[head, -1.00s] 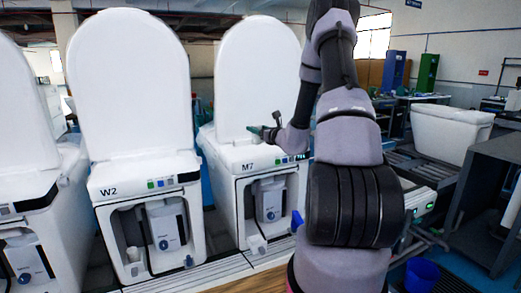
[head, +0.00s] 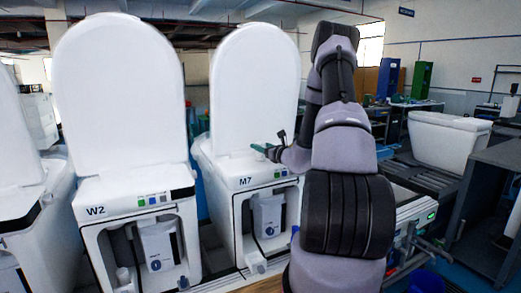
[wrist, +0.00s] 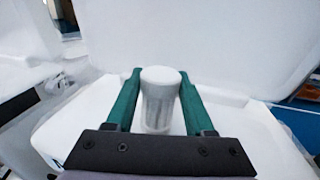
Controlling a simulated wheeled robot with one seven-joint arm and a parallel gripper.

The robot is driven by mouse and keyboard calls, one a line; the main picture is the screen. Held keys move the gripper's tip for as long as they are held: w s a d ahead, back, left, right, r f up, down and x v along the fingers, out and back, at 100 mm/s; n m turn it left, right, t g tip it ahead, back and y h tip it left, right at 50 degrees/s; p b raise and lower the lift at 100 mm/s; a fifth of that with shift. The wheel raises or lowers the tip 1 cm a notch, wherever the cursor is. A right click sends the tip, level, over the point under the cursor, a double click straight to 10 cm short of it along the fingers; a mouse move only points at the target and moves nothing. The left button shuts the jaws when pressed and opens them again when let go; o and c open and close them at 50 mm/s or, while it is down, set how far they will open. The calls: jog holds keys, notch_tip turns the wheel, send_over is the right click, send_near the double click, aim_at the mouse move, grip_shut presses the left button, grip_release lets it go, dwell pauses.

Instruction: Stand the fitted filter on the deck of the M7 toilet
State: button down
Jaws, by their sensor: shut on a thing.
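The M7 toilet (head: 235,205) stands in the middle of the head view, its tall white lid (head: 250,85) raised. My gripper (head: 268,150) is over its deck, in front of the lid. In the wrist view, the green fingers of my gripper (wrist: 161,80) are shut on the filter (wrist: 160,105), a whitish, ribbed cylinder with a smooth round cap. It looks upright between the fingers. The white deck (wrist: 80,125) spreads beneath and around it.
The W2 toilet (head: 88,195) stands to the left, its lid also raised. A white tank-like part (head: 445,142) rests on the line at the right. The raised M7 lid (wrist: 230,45) rises close behind the filter. Bare deck shows on both sides.

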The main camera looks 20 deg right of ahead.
jog(key=shift+f, duration=0.4)
jog(key=shift+f, duration=0.1)
jog(key=shift+c, duration=1.4)
grip_release()
